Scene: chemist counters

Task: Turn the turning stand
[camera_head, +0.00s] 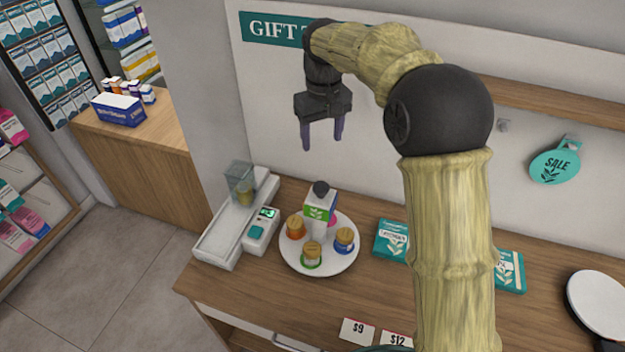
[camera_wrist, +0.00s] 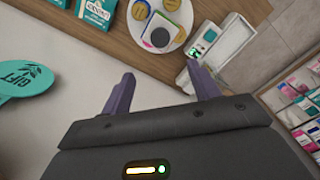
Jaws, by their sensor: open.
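The turning stand (camera_head: 290,262) is a round white plate on the wooden counter, with a central post topped by a dark knob (camera_head: 321,188) and a white-and-green sign. Several small jars with tan lids stand around the post, one with an orange base (camera_head: 295,227), one blue (camera_head: 344,240) and one green (camera_head: 311,255). My gripper (camera_head: 322,146) is open and empty, fingers down, in the air above and behind the stand, apart from it. In the wrist view the stand (camera_wrist: 186,14) shows at the top, beyond the open fingers of my gripper (camera_wrist: 165,90).
A white tray (camera_head: 215,240) with a clear container (camera_head: 239,182) and a small card device (camera_head: 262,230) stand left of the stand. Teal boxes (camera_head: 391,240) lie to its right. A round white disc (camera_head: 600,303) is far right.

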